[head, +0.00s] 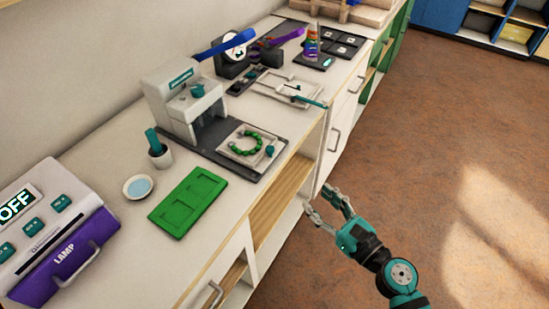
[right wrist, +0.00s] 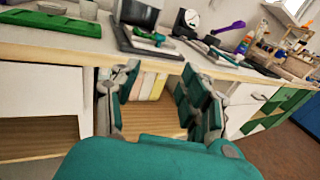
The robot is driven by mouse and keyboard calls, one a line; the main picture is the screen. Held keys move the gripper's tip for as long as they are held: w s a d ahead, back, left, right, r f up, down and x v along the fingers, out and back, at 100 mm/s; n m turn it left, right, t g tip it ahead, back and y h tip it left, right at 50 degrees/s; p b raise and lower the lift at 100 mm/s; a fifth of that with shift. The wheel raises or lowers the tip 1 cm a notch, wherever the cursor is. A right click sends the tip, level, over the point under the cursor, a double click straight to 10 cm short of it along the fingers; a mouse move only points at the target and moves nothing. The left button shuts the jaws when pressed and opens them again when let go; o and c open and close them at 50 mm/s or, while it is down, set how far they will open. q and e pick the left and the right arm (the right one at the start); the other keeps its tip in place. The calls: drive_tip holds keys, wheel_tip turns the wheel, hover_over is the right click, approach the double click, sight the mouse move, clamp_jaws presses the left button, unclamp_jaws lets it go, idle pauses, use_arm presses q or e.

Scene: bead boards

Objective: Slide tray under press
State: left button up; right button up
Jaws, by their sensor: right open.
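The small pale tray (head: 243,145) sits on the dark base mat (head: 268,162) in front of the press. A ring of green beads lies on it, with a small teal handle at its right side. In the right wrist view both fingers (right wrist: 158,95) are spread before the open shelf. My left gripper is out of view.
A green board (head: 188,203), a small dish (head: 138,187) and a cup (head: 160,157) stand left of the mat. A purple lamp box (head: 62,240) is at the near left. Another pale tray (head: 290,88) lies farther right. The counter's front edge lies between gripper and tray.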

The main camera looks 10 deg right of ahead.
drive_tip(key=r, duration=0.1)
drive_tip(key=p, duration=0.2)
approach(273, 152)
drive_tip(key=p+x, duration=0.1)
drive_tip(key=x, duration=0.8)
drive_tip(key=shift+w+a, duration=0.1)
drive_tip(key=shift+w, duration=0.05)
drive_tip(key=shift+c, duration=0.3)
clamp_jaws()
